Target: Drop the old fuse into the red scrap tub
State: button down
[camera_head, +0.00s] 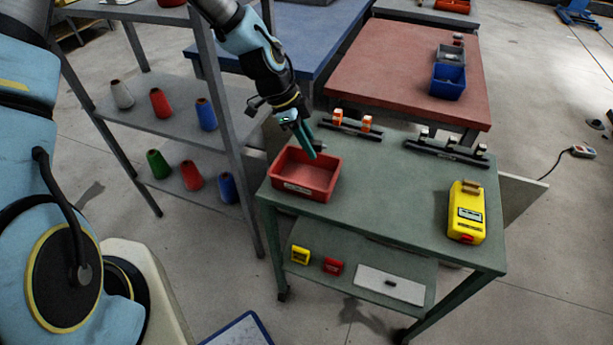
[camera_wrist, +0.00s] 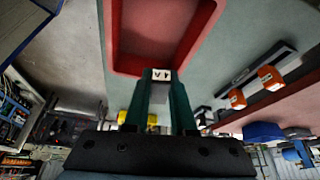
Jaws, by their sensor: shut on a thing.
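My gripper (camera_head: 308,145) is shut on the old fuse, a small pale piece with a dark marking on its white end; the fuse (camera_wrist: 161,75) sits between the two green fingertips in the wrist view. In the head view the fuse is mostly hidden by the fingers. The red scrap tub (camera_head: 290,187) stands at the left end of the green cart top. My fingertips appear above its back right rim. In the wrist view the tub's rim (camera_wrist: 113,40) lies just beyond the fingertips, and its visible floor looks empty.
Behind the tub is a black rail with orange fuse pieces (camera_head: 352,121); another black rail (camera_head: 445,152) lies to its right. A yellow device (camera_head: 467,212) stands at the cart's right end. A grey shelf with coloured cones (camera_head: 160,102) is close on the left.

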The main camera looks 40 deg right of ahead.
jog(key=b, duration=0.3)
send_over(309, 176)
notch_tip(309, 176, down, 5)
jog(key=c, duration=0.7)
grip_release()
jog(key=shift+o, duration=0.2)
jog(key=shift+r, duration=0.1)
jog(key=b+v, duration=0.2)
jog(key=v, duration=0.8)
jog(key=shift+r, duration=0.35)
jog(key=shift+w+a, duration=0.1)
jog(key=shift+w, duration=0.05)
